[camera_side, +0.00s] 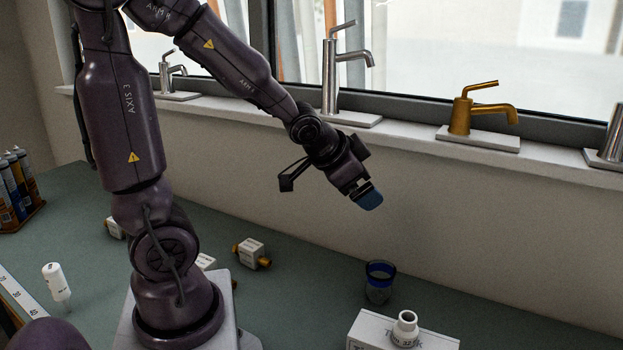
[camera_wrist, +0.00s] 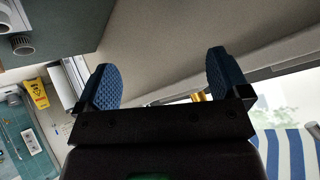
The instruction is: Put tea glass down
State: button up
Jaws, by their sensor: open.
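The tea glass (camera_side: 379,283) is a small clear glass with a dark blue rim. It stands upright on the green worktop, behind the white box near the front. My gripper (camera_side: 369,198) is in the air above the glass, apart from it, in front of the wall below the window sill. In the wrist view my gripper (camera_wrist: 163,82) shows two blue textured finger pads spread wide with nothing between them. I cannot make out the glass in the wrist view.
A white box (camera_side: 365,333) with a white fitting (camera_side: 404,328) on it stands close to the glass. A white bottle (camera_side: 56,284) and small boxed fittings (camera_side: 252,252) stand to the left. Taps line the sill, including a brass one (camera_side: 475,112). The worktop right of the box is clear.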

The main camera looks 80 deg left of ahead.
jog(key=s+d+r+g+h, duration=0.2)
jog(key=s+d+r, duration=0.5)
jog(key=s+d, duration=0.5)
jog(key=shift+n+g+h, duration=0.3)
jog(key=shift+n+h, duration=0.1)
jog(key=shift+h, duration=0.2)
